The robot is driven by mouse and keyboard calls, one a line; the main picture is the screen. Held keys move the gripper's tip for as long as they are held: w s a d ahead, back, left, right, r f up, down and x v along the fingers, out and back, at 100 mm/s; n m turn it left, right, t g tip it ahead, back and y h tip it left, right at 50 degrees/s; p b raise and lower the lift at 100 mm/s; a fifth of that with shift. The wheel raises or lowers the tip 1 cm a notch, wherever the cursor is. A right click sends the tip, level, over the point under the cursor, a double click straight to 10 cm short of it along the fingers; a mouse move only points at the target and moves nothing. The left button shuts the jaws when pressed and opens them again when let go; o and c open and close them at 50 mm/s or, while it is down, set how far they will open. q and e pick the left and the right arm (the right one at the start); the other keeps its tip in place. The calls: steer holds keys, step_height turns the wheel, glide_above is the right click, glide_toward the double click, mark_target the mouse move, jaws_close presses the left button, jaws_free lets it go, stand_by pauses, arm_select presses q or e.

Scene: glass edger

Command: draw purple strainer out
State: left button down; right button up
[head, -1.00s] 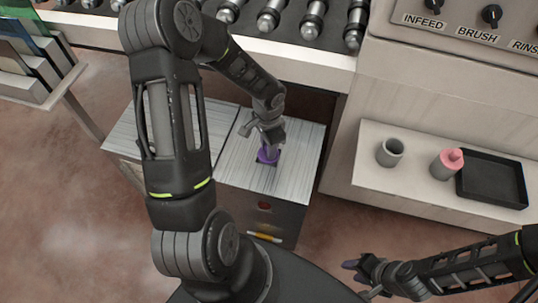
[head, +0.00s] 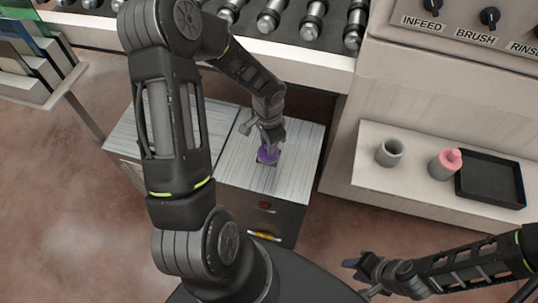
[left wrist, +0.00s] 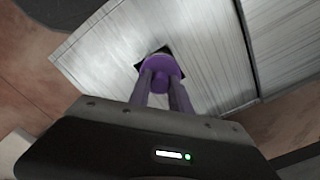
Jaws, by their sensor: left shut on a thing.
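The purple strainer (head: 267,154) sits at the dark square opening in the brushed-metal top of a box (head: 240,170). In the left wrist view the strainer (left wrist: 158,66) shows a round purple top and a short stem between my fingers, with the dark opening behind it. My left gripper (head: 270,143) is shut on the strainer from above; it also shows in the left wrist view (left wrist: 160,88). The strainer's lower part is hidden. My right gripper (head: 352,268) is at the lower right, away from the box; its fingers are too small to judge.
A roller conveyor (head: 290,42) runs behind the box. A rack of glass panes (head: 30,60) stands at the far left.

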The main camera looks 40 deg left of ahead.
arm_select(q)
steer(key=shift+r+p, duration=2.8)
steer(key=shift+r, duration=0.95)
step_height(320, 180, up, 4)
steer(key=p, duration=0.3)
